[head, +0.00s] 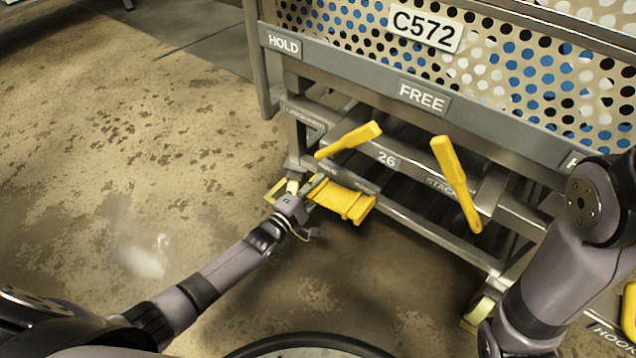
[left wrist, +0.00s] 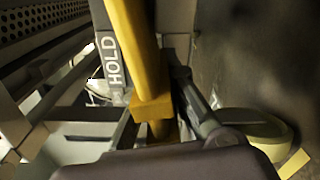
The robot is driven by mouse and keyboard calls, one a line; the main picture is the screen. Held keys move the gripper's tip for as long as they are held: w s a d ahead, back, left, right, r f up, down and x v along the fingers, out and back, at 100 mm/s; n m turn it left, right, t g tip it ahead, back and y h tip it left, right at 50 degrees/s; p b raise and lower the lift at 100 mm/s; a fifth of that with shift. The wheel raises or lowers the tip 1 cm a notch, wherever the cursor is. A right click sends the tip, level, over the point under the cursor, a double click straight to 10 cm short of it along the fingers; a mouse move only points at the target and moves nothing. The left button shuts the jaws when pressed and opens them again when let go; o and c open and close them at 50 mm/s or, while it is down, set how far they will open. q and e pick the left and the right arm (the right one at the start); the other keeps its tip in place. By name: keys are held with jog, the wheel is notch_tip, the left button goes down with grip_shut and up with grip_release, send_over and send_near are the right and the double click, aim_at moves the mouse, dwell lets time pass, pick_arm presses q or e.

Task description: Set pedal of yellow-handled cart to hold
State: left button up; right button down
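The cart (head: 350,72) carries the plate C572 and has yellow handles (head: 349,139) (head: 456,180) on its front. A yellow pedal (head: 345,203) sits low under its lower rail. The labels HOLD (head: 284,44) and FREE (head: 423,96) are on the upper rail. My left gripper (head: 314,186) is at the left end of the pedal. In the left wrist view a yellow bar (left wrist: 137,45) with a block end lies between the fingers of my left gripper (left wrist: 158,122), beside a HOLD label (left wrist: 113,62). Whether the fingers press on it is unclear. My right gripper is not visible.
Cart wheels (head: 483,310) stand on the floor at the lower right, and another wheel (left wrist: 252,130) shows in the left wrist view. The stained floor (head: 130,150) left of the cart is clear. A yellow part (head: 628,310) is at the right edge.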

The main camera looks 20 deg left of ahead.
pick_arm(q)
jog(key=o, duration=0.4)
jog(key=v, duration=1.2)
dwell(0.4)
